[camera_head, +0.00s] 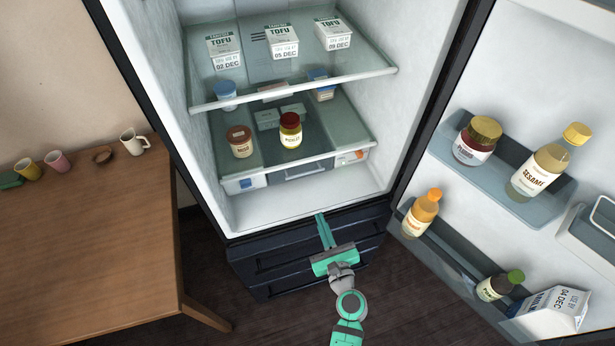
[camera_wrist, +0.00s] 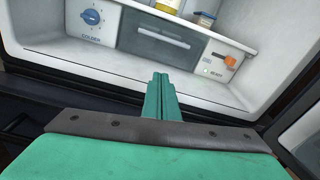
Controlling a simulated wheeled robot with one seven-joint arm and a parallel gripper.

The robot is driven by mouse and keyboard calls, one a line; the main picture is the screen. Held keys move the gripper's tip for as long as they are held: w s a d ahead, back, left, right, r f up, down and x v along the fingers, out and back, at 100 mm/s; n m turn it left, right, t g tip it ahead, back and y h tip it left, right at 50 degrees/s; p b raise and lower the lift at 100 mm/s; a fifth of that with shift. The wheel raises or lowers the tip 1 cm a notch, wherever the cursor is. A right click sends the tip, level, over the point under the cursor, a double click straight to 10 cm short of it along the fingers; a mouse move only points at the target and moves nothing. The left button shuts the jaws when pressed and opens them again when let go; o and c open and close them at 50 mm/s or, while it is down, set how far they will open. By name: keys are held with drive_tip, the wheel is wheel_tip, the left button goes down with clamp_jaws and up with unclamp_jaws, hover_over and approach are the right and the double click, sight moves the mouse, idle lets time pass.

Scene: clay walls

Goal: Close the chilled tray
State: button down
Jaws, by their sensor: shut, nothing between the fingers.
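The front looks about level with these panels. My gripper (camera_head: 321,217) is shut and empty, in front of the fridge at its bottom front edge, below and apart from the tray. In the wrist view its closed fingers (camera_wrist: 160,78) point toward the fridge floor below the tray.
The fridge door (camera_head: 590,100) stands open at right, with bottles and jars in its bins. Jars (camera_head: 240,141) stand on the lower shelf, tofu boxes (camera_head: 283,41) on the upper one. Dark lower drawers (camera_head: 270,265) are beneath. A wooden table (camera_head: 90,240) stands at left.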

drive_tip(key=w+r+m, duration=0.1)
drive_tip(key=w+r, duration=0.1)
approach(303, 169)
drive_tip(key=shift+m+t+y, duration=0.3)
drive_tip(key=shift+y, duration=0.1)
drive_tip(key=x, duration=0.6)
drive_tip(key=shift+w+d+f, duration=0.2)
drive_tip(key=shift+w+f, duration=0.05)
drive_tip(key=shift+f, duration=0.15)
